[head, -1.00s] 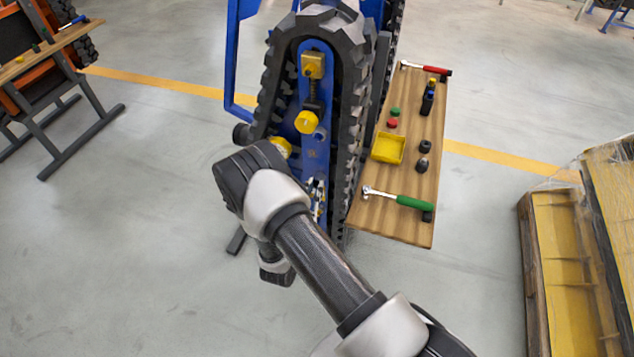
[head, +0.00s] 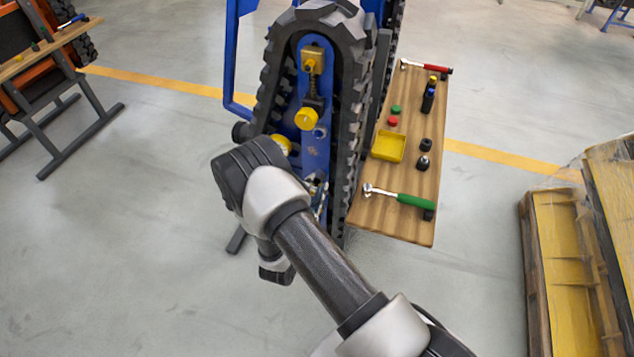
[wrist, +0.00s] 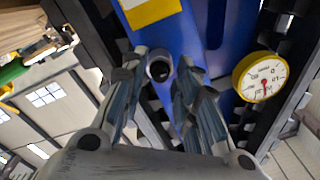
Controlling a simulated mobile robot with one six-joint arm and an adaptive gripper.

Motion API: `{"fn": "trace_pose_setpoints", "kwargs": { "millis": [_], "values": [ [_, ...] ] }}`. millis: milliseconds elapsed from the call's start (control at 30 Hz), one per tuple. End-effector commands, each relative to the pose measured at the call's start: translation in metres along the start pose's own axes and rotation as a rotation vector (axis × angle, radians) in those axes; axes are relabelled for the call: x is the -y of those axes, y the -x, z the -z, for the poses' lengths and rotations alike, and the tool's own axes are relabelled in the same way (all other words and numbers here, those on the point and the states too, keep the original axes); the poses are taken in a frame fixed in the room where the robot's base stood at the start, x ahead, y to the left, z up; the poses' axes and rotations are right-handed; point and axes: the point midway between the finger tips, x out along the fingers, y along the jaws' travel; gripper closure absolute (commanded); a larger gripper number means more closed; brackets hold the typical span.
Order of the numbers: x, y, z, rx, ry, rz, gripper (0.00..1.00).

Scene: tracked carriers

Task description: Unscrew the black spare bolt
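A black bolt (wrist: 159,68), round with a hollow end, stands out from the blue side plate (wrist: 222,60) of the tracked carrier in the wrist view. My gripper (wrist: 161,72) has one finger on either side of it. The left fingertip looks close against it and a thin gap may show on the right; firm contact cannot be made out. In the head view my arm covers most of this area, and the bolt cannot be made out there.
A yellow-rimmed gauge (wrist: 261,77) sits right of the fingers. In the head view, yellow knobs (head: 305,119) and the black track (head: 350,80) are near my arm. A wooden side table (head: 385,220) carries a green-handled ratchet (head: 412,201), a yellow tray (head: 388,146) and small parts.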

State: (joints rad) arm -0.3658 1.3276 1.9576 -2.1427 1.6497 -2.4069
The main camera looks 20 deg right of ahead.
Motion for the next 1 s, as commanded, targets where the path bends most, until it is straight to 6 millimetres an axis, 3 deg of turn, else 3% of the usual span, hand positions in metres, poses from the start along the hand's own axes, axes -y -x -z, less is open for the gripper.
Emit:
{"fn": "trace_pose_setpoints", "kwargs": {
  "millis": [133,433,800,1000],
  "values": [
    [-0.0010,0.0002,-0.0010,0.001,-0.206,0.000,0.72],
    [-0.0004,0.0000,-0.0006,0.000,-0.423,0.000,0.72],
    [-0.0011,0.0000,-0.0014,0.000,-1.011,0.000,0.72],
    [-0.0004,0.0001,-0.0003,0.000,-1.160,-0.001,0.72]
  ]
}}
